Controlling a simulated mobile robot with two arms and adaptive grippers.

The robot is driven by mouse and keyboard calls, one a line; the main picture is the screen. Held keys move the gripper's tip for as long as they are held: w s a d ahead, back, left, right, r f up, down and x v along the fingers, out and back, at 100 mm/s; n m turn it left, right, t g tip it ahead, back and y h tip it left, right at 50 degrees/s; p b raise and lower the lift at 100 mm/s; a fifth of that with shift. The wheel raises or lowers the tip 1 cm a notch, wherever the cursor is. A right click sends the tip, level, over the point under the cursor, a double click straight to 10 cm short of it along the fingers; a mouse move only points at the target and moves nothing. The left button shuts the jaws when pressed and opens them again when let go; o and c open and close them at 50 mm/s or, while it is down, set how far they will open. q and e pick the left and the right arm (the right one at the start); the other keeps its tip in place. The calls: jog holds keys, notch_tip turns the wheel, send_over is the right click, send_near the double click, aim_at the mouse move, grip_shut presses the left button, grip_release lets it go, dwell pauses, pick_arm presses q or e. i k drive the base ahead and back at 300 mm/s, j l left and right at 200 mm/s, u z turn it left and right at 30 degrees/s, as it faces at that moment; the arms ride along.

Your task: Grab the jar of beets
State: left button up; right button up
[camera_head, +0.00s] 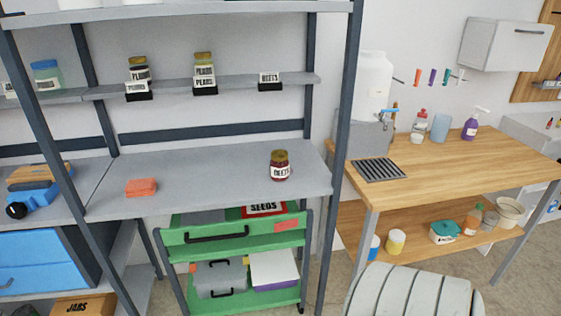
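The jar of beets (280,166) stands upright on the grey middle shelf (215,187), toward its right end. It is dark red with a gold-brown lid and a white label reading BEETS. Nothing touches it. On the narrow upper shelf, a black holder with a BEETS label (269,81) has no jar on it. Neither of my grippers shows in the head view.
An orange-red block (141,187) lies left on the same shelf. Jars of plums (139,75) and pears (204,72) stand on the upper shelf. A dark shelf post (342,150) rises right of the beets. A green cart (240,250) stands below.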

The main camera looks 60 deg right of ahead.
aim_at(279, 161)
jog(key=i+z, duration=0.1)
jog(key=z, duration=0.3)
jog(key=l+z, duration=0.15)
jog(key=z, duration=0.3)
jog(key=i+z, duration=0.15)
jog(key=z, duration=0.25)
jog(key=i+z, duration=0.1)
jog(key=z, duration=0.35)
